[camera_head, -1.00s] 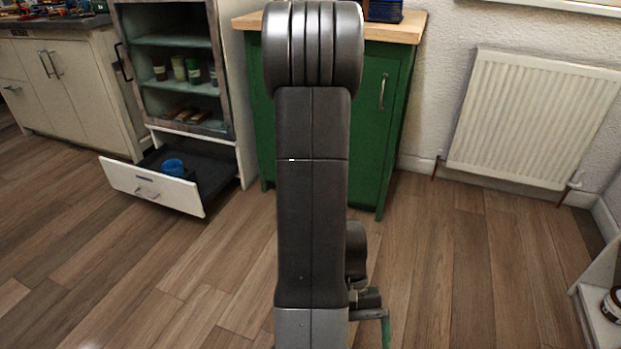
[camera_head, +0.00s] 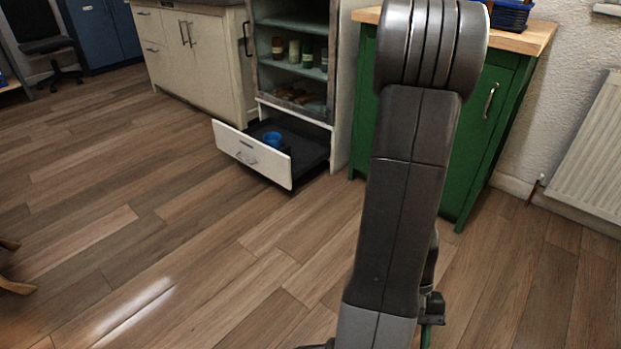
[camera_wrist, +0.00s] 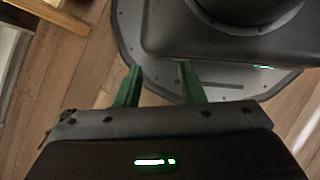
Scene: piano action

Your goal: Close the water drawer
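The open drawer with a white front (camera_head: 236,147) sticks out at the bottom of the glass-fronted cabinet in the head view. Its dark inside shows, with a blue cup (camera_head: 271,140) in it. I cannot read a water label on it. My gripper (camera_wrist: 160,67) has its two green fingers apart with nothing between them in the wrist view, close over my own base. In the head view only a bit of the gripper shows low behind my arm. It is well away from the drawer, on the near side of the floor.
The cabinet (camera_head: 341,100) holds jars on its shelves. A green cupboard (camera_head: 363,105) stands right of it, partly behind my arm. A white counter (camera_head: 207,60) stands left. A radiator (camera_head: 590,160) is at the far right. Chair legs (camera_head: 12,270) show at left. The wooden floor before the drawer is clear.

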